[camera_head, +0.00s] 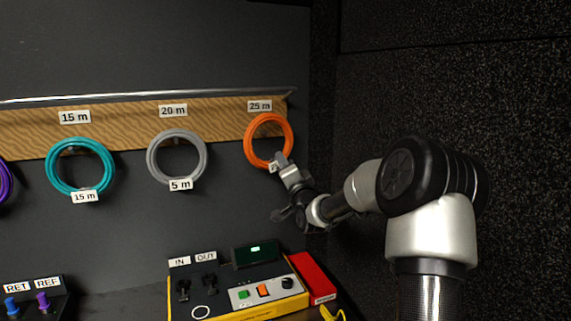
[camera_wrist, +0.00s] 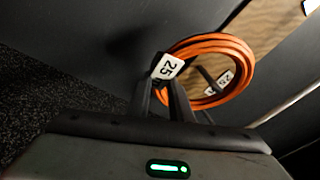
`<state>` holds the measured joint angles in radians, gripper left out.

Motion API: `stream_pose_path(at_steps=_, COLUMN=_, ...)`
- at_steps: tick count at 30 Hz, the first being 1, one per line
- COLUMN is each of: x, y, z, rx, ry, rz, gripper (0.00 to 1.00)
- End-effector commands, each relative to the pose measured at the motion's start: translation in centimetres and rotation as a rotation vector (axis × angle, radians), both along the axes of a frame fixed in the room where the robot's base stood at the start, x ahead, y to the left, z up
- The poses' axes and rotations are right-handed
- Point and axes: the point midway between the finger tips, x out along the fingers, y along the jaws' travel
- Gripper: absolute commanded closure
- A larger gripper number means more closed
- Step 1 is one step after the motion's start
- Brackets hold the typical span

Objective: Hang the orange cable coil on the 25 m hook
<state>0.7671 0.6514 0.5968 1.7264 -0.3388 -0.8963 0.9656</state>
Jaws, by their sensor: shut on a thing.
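The orange cable coil (camera_head: 291,143) stands upright against the wooden board, just under the 25 m label (camera_head: 260,106). In the wrist view the orange coil (camera_wrist: 247,62) shows as a ring with a white tag (camera_wrist: 167,66) reading 25. My gripper (camera_head: 281,160) is shut on the coil's lower edge beside the tag; it also shows in the wrist view (camera_wrist: 160,88). Through the ring, the wrist view shows a dark hook (camera_wrist: 207,76) and a white label (camera_wrist: 220,83). I cannot tell whether the coil rests on the hook.
A grey coil (camera_head: 151,165) tagged 5 m hangs under the 20 m label. A teal coil (camera_head: 51,173) tagged 15 m hangs under the 15 m label. A purple coil (camera_head: 4,183) is cut off at left. A control panel (camera_head: 240,296) and red box (camera_head: 314,280) lie below.

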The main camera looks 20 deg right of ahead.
Motion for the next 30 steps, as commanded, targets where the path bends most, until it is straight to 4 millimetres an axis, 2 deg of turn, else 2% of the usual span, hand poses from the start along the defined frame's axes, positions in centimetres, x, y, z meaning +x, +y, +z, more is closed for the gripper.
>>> stream_pose_path(at_steps=9, x=1.9, y=0.0, z=0.2, rx=0.002, ry=-0.006, rz=0.000, gripper=1.00)
stream_pose_path(at_steps=18, x=2.8, y=0.0, z=-1.5, rx=0.001, ry=-0.005, rz=0.000, gripper=1.00)
stream_pose_path(at_steps=30, x=3.1, y=0.0, z=-2.4, rx=0.000, ry=-0.004, rz=0.000, gripper=1.00)
